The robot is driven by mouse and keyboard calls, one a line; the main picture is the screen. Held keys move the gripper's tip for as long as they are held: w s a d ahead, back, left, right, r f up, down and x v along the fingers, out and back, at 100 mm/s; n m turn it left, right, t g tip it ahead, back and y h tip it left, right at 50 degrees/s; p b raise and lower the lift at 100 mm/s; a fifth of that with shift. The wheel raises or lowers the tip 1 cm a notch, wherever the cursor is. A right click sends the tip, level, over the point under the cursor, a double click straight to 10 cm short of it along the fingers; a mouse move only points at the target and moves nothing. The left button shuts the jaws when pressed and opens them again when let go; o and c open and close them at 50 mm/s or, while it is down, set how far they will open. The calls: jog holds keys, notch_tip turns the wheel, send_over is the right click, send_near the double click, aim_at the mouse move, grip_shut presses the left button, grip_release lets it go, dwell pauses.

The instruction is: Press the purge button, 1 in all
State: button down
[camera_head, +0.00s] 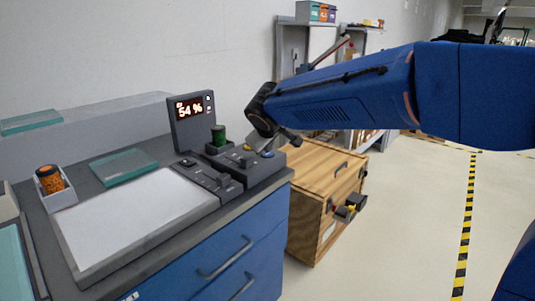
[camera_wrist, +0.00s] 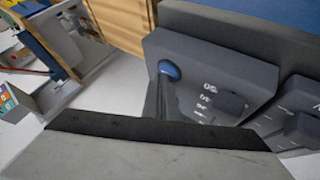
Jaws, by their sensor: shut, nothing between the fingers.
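A blue round button (camera_wrist: 170,70) sits near the corner of a dark grey control box in the wrist view. It also shows in the head view (camera_head: 267,154), at the right end of the box. I cannot read a name on it. My gripper (camera_head: 264,145) is over that end of the box, close to the button, and is shut and empty. In the wrist view a narrow dark fingertip (camera_wrist: 164,92) is right by the button's lower edge; I cannot tell whether it touches. My wrist housing hides much of the lower wrist view.
A green cylinder (camera_head: 218,135) and a display reading 54 % (camera_head: 190,108) stand left of my gripper. A wooden cabinet (camera_head: 310,195) stands right.

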aim_at(268, 155)
dwell(0.4)
jog(key=shift+r, duration=0.8)
jog(key=shift+r, duration=0.1)
notch_tip(268, 155, up, 5)
jog(key=shift+f, duration=0.1)
dwell(0.3)
dwell(0.5)
